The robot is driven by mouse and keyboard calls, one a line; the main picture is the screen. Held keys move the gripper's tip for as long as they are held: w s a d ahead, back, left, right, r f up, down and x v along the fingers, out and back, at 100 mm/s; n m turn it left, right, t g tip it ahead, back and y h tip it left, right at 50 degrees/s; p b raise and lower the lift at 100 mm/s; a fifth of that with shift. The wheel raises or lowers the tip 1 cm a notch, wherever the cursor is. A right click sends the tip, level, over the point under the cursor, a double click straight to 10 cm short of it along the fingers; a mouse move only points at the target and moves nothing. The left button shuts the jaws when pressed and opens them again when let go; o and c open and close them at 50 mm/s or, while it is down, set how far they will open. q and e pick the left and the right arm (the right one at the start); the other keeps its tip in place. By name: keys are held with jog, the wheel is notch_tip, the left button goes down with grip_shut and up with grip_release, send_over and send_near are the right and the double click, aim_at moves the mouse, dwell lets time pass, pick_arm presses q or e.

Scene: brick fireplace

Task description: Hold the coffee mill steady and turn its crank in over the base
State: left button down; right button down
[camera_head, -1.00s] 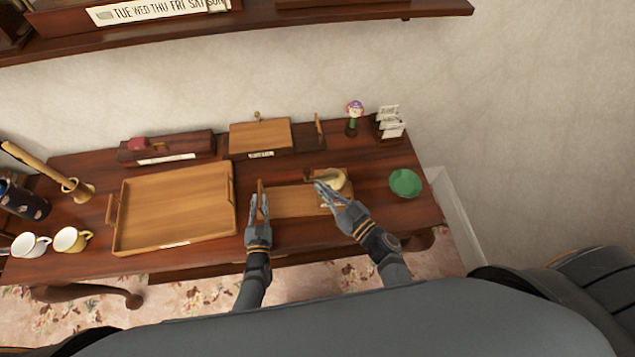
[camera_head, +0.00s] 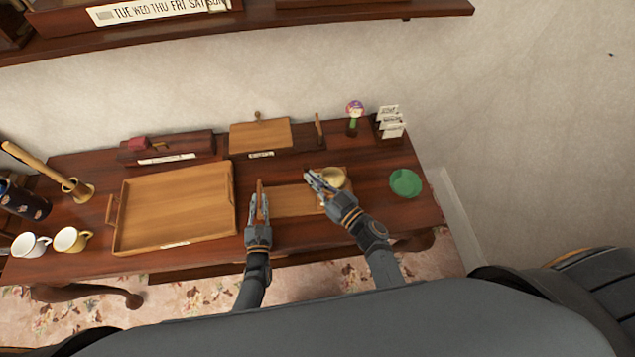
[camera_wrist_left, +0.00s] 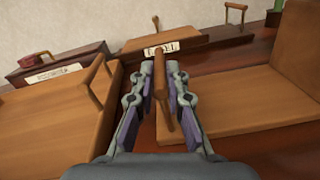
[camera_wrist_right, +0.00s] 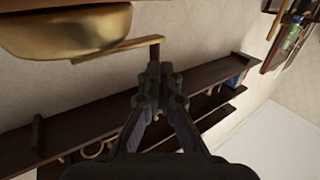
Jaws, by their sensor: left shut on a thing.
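The coffee mill has a flat wooden base (camera_head: 290,201) on the table, a block-like body (camera_wrist_left: 300,55) at its right end and a brass bowl (camera_head: 336,177) on top. My left gripper (camera_head: 258,195) is shut on the upright wooden post (camera_wrist_left: 163,105) at the base's left end. The crank (camera_wrist_right: 115,48) extends from beside the bowl in the right wrist view. My right gripper (camera_head: 312,176) is at the crank's outer end, its fingers close together. Whether they grip the knob is unclear. In the head view this hand hides most of the crank.
A green dish (camera_head: 405,184) sits to the right.

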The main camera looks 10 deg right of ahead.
jog(key=s+a+v, duration=0.1)
jog(key=v, duration=1.3)
jog(key=shift+a, duration=0.35)
pick_arm(q)
jog(key=c, duration=1.3)
grip_release()
jog(key=s, duration=1.2)
jog(key=shift+a, duration=0.35)
pick_arm(e)
jog(key=shift+w, duration=0.1)
